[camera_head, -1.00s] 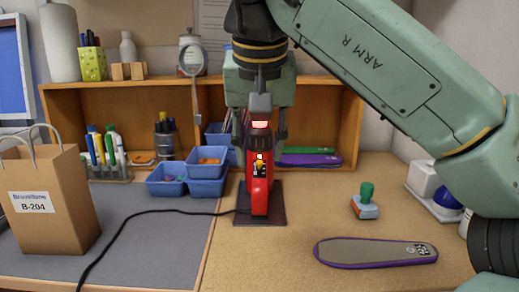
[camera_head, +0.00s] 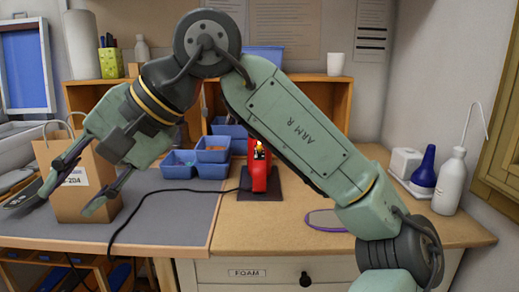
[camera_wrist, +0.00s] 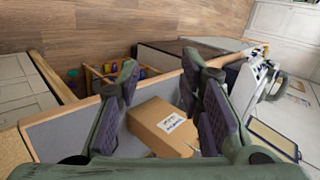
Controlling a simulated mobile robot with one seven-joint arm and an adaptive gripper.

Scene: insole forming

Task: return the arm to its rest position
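My gripper (camera_head: 80,188) is at the left of the head view, tilted down to the left in front of the paper bag (camera_head: 62,205). Its fingers are spread with nothing between them. In the wrist view my gripper (camera_wrist: 163,82) is also open, and the bag (camera_wrist: 150,124) lies beyond the fingers, apart from them as far as I can see. My arm is bent, with its elbow high over the shelf. The red device (camera_head: 259,172) stands on its dark base (camera_head: 272,194), clear of the gripper. An insole (camera_head: 322,219) with a purple edge lies partly hidden behind my forearm.
A black cable crosses the mat to the device. The front right of the table (camera_head: 240,235) is clear.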

